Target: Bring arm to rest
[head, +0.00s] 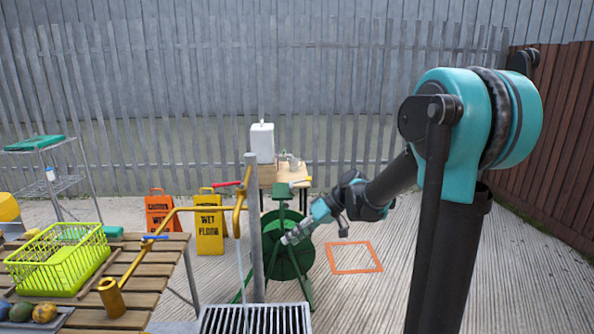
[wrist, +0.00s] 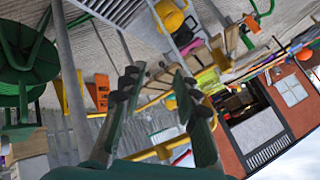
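My arm, teal and black, reaches from the right side of the head view toward the middle. My gripper (head: 292,237) is at its end, in front of the green hose reel (head: 283,262) and just right of a grey post (head: 254,225). In the wrist view my gripper (wrist: 160,82) has its two dark fingers apart, with nothing held between them. That view is steeply tilted, and the green reel (wrist: 28,55) shows at its left. I cannot tell the exact gap between gripper and reel.
A slatted wooden table (head: 150,272) with a lime basket (head: 60,262) stands at left. A floor grate (head: 255,320) lies in front. Yellow (head: 209,230) and orange (head: 160,212) signs stand behind. Open ground with an orange square (head: 354,258) lies between reel and arm column.

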